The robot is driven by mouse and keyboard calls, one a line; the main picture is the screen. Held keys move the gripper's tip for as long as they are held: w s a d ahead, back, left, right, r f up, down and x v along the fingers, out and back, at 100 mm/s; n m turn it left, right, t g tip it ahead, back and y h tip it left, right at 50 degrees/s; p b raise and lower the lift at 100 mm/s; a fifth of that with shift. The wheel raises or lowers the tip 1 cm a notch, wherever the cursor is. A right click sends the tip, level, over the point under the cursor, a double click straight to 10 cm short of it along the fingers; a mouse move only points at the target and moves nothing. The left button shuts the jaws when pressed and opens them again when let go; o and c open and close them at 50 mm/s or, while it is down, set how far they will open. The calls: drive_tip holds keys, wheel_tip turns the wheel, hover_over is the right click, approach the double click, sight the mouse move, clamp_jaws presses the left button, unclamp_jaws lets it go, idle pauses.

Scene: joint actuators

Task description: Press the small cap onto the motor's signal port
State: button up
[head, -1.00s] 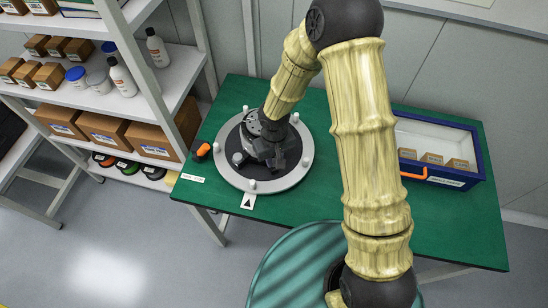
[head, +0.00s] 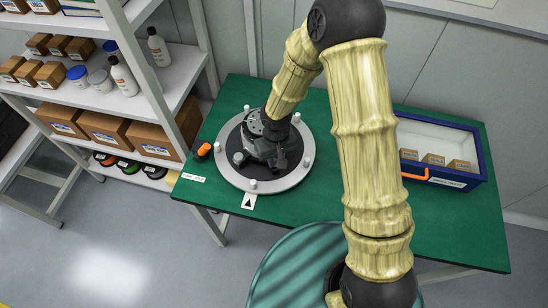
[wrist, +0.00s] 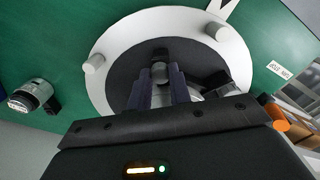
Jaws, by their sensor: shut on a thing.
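A round grey-and-black turntable (head: 232,172) with white pegs on its rim stands on the green table; its light ring also shows in the wrist view (wrist: 105,55). My gripper (wrist: 160,80) is over its dark middle, fingers close together around a small dark grey piece, which looks like the small cap (wrist: 160,72). A grey body with a black part (wrist: 215,82), apparently a motor, shows beside the fingers, partly hidden by my gripper. Whether the cap touches it, and where the signal port is, I cannot tell.
A grey labelled cylinder (wrist: 30,95) with a black part lies on the table outside the turntable. An orange-and-black object (head: 203,151) is at its other side. A blue-framed tray (head: 483,165) with small boxes stands right. Shelves (head: 185,80) stand left.

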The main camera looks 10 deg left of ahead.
drive_tip(key=shift+s+a+f+b, duration=0.1)
drive_tip(key=shift+f+b, duration=0.25)
drive_tip(key=shift+f, duration=0.05)
drive_tip(key=o, duration=1)
drive_tip(key=shift+c, duration=0.2)
wheel_tip(320, 180, up, 18)
drive_tip(key=shift+f, duration=0.25)
drive_tip(key=s+d+m+t, duration=0.1)
drive_tip(key=s+d+m, duration=0.2)
drive_tip(key=d, duration=0.7)
drive_tip(key=s+d+r+m+t, duration=0.1)
drive_tip(key=s+d+m, duration=0.1)
drive_tip(key=d, duration=0.8)
drive_tip(key=shift+s+r+m+t, duration=0.2)
drive_tip(key=shift+s+m+t, duration=0.15)
drive_tip(key=shift+s, duration=0.45)
